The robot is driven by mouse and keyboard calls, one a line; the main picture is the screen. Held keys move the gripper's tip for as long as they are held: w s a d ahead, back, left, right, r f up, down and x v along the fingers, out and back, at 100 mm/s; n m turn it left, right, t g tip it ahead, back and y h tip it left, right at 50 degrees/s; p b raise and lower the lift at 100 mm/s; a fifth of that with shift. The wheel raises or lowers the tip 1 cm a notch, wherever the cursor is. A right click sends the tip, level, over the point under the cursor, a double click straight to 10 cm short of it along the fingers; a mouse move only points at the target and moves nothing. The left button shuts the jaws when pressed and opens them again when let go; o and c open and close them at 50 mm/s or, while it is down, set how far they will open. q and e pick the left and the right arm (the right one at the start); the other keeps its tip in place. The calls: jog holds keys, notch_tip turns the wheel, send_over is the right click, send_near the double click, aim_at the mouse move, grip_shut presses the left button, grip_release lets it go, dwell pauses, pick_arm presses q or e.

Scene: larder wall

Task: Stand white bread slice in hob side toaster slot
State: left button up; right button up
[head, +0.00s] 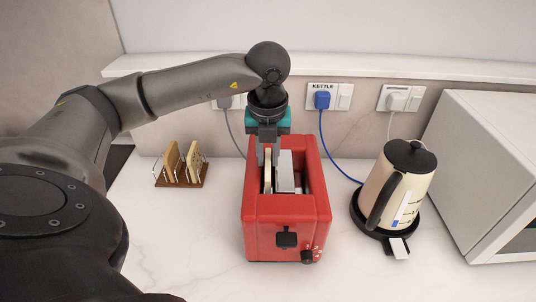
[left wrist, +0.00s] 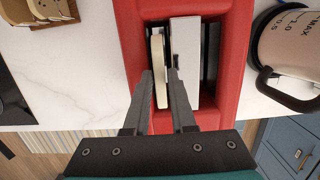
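The red toaster (head: 263,238) stands on the counter and also shows in the left wrist view (left wrist: 236,50). A pale bread slice (head: 267,172) with a tan edge stands upright in the left slot, the hob side; its lower part is hidden. In the left wrist view the slice (left wrist: 159,65) lies between the fingers. My left gripper (left wrist: 162,75) points down over this slot, its fingers close against both faces of the slice. In the head view my left gripper (head: 268,150) hides the slice's far end. My right gripper is not in view.
A pale divider (left wrist: 185,60) sits right of the slice, beside the other slot, which looks empty. A rack (head: 181,181) with bread slices stands left. The kettle (head: 405,180) and a white appliance (head: 480,165) stand right. Bare counter lies left of the toaster.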

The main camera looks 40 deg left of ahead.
pick_arm(q)
jog(key=shift+o, duration=1.4)
jog(key=shift+r, duration=0.1)
notch_tip(320, 180, up, 12)
jog(key=s+d+p, duration=0.1)
jog(key=shift+s, duration=0.15)
jog(key=shift+d, duration=0.1)
